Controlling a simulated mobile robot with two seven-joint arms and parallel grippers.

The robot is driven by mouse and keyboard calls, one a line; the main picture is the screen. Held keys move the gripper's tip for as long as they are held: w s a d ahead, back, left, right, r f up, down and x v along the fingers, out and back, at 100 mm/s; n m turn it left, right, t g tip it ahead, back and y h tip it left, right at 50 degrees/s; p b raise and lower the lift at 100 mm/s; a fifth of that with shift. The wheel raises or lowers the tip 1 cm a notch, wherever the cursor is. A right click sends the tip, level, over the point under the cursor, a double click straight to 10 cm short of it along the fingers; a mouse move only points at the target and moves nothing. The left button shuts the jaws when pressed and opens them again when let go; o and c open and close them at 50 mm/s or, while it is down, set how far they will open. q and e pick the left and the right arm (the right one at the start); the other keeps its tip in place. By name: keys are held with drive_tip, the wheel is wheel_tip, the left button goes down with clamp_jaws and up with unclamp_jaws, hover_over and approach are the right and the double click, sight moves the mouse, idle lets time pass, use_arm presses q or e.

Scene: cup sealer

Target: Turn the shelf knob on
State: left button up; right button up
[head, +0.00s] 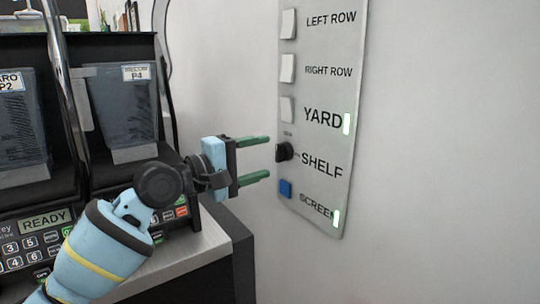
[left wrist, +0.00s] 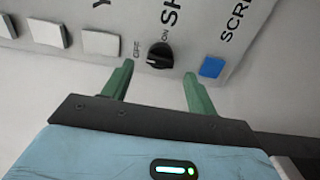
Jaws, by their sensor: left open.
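The shelf knob (head: 284,152) is a small black rotary knob beside the word SHELF on a grey wall panel (head: 318,190). In the left wrist view the knob (left wrist: 159,56) has OFF and ON marks at its edge. Which mark it points to is hard to tell. My left gripper (head: 268,158) is open, its two green fingers pointing at the panel, one above and one below the knob's height. In the left wrist view the fingers (left wrist: 158,84) stand on either side of the knob, apart from it. My right gripper is out of view.
The panel also has white switches for LEFT ROW (head: 288,24), RIGHT ROW (head: 287,68) and YARD (head: 287,109), and a blue SCREEN switch (head: 285,188) just below the knob. Green lights glow beside YARD and SCREEN. Machines with keypads (head: 30,245) stand at the left.

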sight(277, 154)
use_arm(q)
drive_tip(key=x, duration=0.3)
drive_tip(key=shift+w+d, duration=0.1)
drive_tip(key=shift+d, duration=0.1)
drive_tip(key=shift+c, duration=0.5)
drive_tip(key=c, duration=0.9)
